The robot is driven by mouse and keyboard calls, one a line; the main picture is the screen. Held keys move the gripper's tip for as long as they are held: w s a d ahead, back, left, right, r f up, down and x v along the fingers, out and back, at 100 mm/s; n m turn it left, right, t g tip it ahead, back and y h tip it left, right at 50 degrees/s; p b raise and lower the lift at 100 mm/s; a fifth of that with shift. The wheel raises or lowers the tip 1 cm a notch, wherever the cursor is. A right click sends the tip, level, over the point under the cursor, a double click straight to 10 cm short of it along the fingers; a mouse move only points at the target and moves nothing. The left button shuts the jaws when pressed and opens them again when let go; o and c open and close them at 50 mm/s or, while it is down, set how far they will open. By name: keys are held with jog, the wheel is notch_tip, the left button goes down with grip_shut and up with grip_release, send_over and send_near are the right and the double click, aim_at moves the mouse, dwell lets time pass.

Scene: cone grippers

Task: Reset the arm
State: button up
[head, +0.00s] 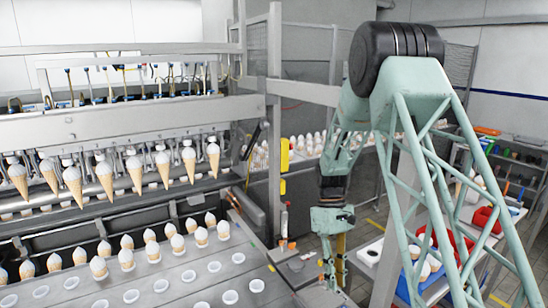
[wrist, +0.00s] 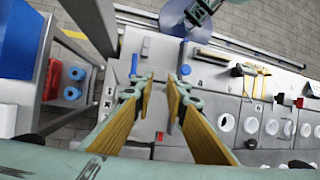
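My arm comes down from the upper right of the head view, with pale green lattice links. My gripper (head: 336,262) hangs low, right of the machine's front corner, and is partly cut by its own links there. In the wrist view my gripper (wrist: 161,88) shows two fingers with long yellow-brown pads. There is a clear gap between them and nothing is held. Below the fingers is the grey machine top (wrist: 210,75), and the fingertips look apart from it. The exact height cannot be told.
Ice cream cones (head: 123,259) stand in a holed conveyor (head: 219,260), and more hang in a row (head: 135,171) under the machine's head. A white table (head: 368,255) with red and blue bins (head: 408,283) stands at the right. A blue bin (wrist: 17,40) is at the left of the wrist view.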

jog(key=s+d+r+m+t+b, duration=0.1)
jog(key=s+r+m+t+b, duration=0.45)
jog(key=s+r, duration=1.35)
jog(key=s+r+m+t+b, duration=0.1)
jog(key=s+t+b, duration=0.2)
jog(key=s, duration=2)
jog(key=b, duration=0.5)
jog(key=shift+d+r+y, duration=0.25)
jog(key=shift+r+y, duration=0.05)
